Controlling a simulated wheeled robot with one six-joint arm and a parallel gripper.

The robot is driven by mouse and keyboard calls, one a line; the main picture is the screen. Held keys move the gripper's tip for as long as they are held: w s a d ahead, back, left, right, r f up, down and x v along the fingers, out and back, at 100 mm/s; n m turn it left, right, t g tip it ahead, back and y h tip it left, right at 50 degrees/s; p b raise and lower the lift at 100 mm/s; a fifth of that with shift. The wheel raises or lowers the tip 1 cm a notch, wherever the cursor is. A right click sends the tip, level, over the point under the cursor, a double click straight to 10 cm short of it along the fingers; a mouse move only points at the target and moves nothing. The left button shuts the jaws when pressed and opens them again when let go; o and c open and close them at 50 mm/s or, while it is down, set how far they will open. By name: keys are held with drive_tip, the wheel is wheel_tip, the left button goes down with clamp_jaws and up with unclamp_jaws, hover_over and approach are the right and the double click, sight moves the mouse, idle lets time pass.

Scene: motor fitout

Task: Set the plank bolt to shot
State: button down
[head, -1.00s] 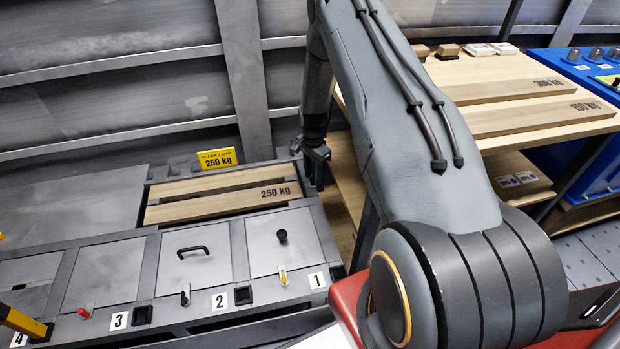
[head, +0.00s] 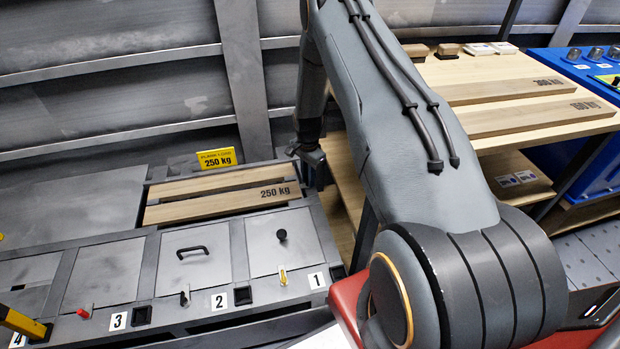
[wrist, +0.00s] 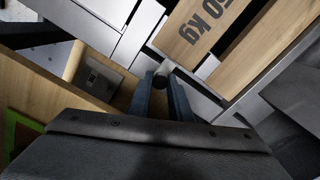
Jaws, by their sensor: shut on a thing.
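The plank bolt (wrist: 162,70) shows in the wrist view as a small round grey knob end between my fingertips. My gripper (wrist: 161,83) is shut on it, and the fingers hide most of the bolt. In the head view my gripper (head: 315,180) is at the right end of the plank bay, beside the 250 kg plank (head: 225,203). The plank lies in its recess with a second plank (head: 210,183) behind it. The bolt itself is hidden behind my gripper in the head view, and I cannot tell how far it is slid.
A yellow 250 kg sign (head: 217,159) stands behind the planks. Floor hatches numbered 1 (head: 317,280) to 4 lie in front, with small handles and levers. A wooden bench (head: 490,75) with more planks stands at the right, close to my arm.

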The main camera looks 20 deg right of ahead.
sight(303, 185)
drive_tip(key=shift+w+a+r, duration=0.1)
drive_tip(key=shift+w+a, duration=0.25)
drive_tip(key=shift+a, duration=0.45)
drive_tip(key=c, duration=1.8)
unclamp_jaws()
drive_tip(key=shift+a, duration=0.15)
drive_tip(key=shift+c, duration=0.2)
drive_tip(key=shift+o, duration=0.6)
drive_tip(key=shift+a, duration=0.15)
drive_tip(key=shift+d, duration=0.2)
drive_tip(key=shift+r, duration=0.15)
wheel_tip(303, 185, up, 7)
drive_tip(key=shift+r, duration=0.2)
